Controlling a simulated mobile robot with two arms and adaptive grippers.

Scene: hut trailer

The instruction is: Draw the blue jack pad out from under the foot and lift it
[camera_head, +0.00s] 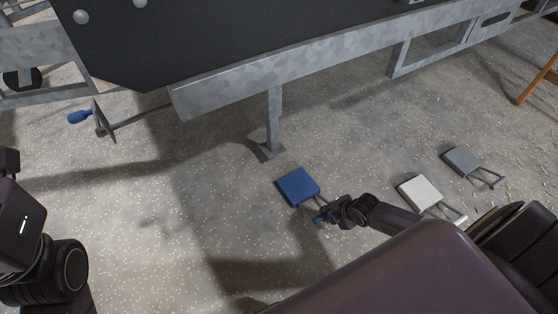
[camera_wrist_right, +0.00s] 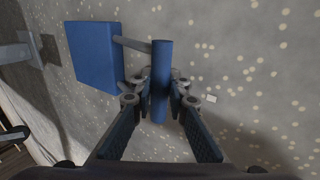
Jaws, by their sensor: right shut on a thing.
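The blue jack pad (camera_head: 298,187) is a square block with a handle, lying clear of the foot (camera_head: 267,151) on the near side in the head view. The foot is a flat plate under a grey steel leg. My right gripper (camera_head: 326,214) is shut on the pad's handle. In the right wrist view the blue grip bar (camera_wrist_right: 161,80) stands between the fingers (camera_wrist_right: 160,98), with the pad (camera_wrist_right: 95,55) to its left. I cannot tell whether the pad touches the floor. My left arm shows at the left edge; its fingers are out of view.
A white pad (camera_head: 419,192) and a grey pad (camera_head: 461,160), both with handles, lie on the speckled floor to the right. The trailer's steel frame (camera_head: 320,55) runs overhead. A blue-handled crank (camera_head: 80,117) sticks out at the left. A wooden leg (camera_head: 538,80) stands far right.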

